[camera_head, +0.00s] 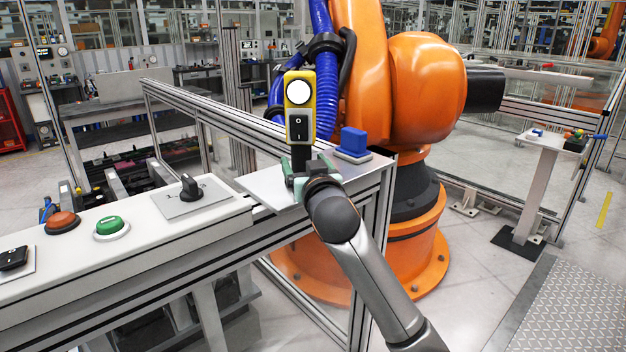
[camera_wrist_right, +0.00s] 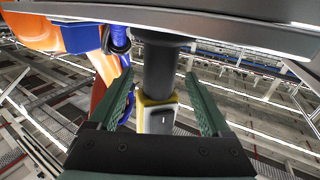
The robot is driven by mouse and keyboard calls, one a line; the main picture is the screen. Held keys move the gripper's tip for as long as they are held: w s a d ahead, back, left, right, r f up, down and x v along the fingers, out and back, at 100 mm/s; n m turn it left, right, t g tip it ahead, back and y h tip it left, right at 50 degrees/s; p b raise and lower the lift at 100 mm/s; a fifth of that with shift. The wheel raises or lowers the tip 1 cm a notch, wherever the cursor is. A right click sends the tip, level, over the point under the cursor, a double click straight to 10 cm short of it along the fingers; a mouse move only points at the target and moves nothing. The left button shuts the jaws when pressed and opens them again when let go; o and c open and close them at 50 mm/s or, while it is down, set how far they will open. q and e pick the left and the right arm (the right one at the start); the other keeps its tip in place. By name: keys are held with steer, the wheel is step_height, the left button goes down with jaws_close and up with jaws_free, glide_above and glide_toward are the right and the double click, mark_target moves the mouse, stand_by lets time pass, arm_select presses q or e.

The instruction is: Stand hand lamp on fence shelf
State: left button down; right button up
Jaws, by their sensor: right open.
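The hand lamp (camera_head: 300,105) is yellow and black with a round white light and a black switch, and it is upright at the fence shelf (camera_head: 265,187). Its black handle (camera_wrist_right: 160,68) runs between the two fingers in the right wrist view. My right gripper (camera_head: 305,172) is at the lamp's lower end, just above the shelf. In the wrist view this gripper (camera_wrist_right: 159,78) is open, with a gap on both sides of the handle. The gripper hides the lamp's foot in the head view, so its contact with the shelf is hard to see. My left gripper is out of view.
A blue block-shaped part (camera_head: 353,143) is on the shelf right of the lamp. A console with a rotary switch (camera_head: 190,188), a green button (camera_head: 110,226) and a red button (camera_head: 62,221) lies to the left. A large orange robot arm (camera_head: 425,90) stands close behind.

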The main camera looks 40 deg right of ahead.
steer(key=b+v, duration=0.1)
steer(key=v, duration=0.8)
steer(key=shift+s, duration=0.2)
steer(key=shift+a+f, duration=0.1)
stand_by(1.7)
